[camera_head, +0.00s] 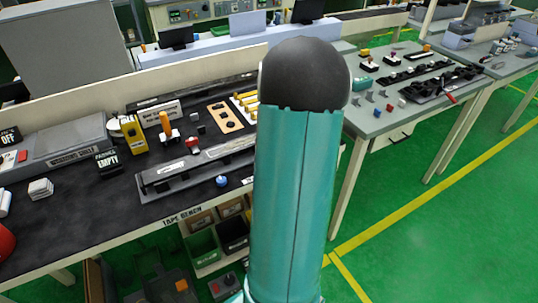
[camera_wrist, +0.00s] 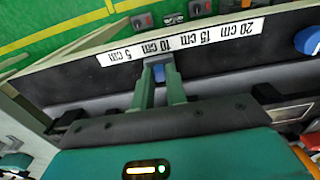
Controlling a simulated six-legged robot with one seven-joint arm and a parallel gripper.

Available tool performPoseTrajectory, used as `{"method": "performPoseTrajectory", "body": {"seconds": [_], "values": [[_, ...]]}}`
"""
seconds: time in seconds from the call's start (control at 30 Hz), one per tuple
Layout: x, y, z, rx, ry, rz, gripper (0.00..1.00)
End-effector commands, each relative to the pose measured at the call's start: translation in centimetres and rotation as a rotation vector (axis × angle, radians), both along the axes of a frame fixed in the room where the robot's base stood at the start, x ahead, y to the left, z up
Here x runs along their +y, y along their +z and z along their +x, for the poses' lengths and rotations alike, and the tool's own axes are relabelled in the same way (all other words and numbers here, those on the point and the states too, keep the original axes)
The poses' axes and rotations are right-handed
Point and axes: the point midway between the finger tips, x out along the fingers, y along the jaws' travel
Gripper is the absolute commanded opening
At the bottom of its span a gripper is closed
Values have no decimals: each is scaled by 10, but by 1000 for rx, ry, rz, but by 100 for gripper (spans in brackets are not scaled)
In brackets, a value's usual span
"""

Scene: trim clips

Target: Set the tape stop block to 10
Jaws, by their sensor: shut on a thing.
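The block stands close to the 10 cm label; exact alignment cannot be told. In the head view the rail (camera_head: 160,183) lies at the bench's front edge, and my teal arm hides my gripper.
A blue knob (camera_wrist: 308,40) sits at the rail's right in the wrist view and also shows in the head view (camera_head: 222,181). On the tape bench (camera_head: 80,215) stand a yellow device (camera_head: 134,134), a wooden holder (camera_head: 225,118) and an orange-handled tool (camera_head: 166,125). Green floor is clear at right.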

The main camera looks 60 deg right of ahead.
Motion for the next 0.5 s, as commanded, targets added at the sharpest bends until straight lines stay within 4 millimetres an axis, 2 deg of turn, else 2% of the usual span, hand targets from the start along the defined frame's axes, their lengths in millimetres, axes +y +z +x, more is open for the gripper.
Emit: {"method": "performPoseTrajectory", "body": {"seconds": [0.13, 0.17, 0.27, 0.5], "values": [[0, 1, 1, -2, 0, -2, 0], [0, 1, 1, -2, 0, -2, 16], [0, 0, 1, -2, 0, -2, 36], [0, 0, 1, -1, 0, -2, 36]]}}
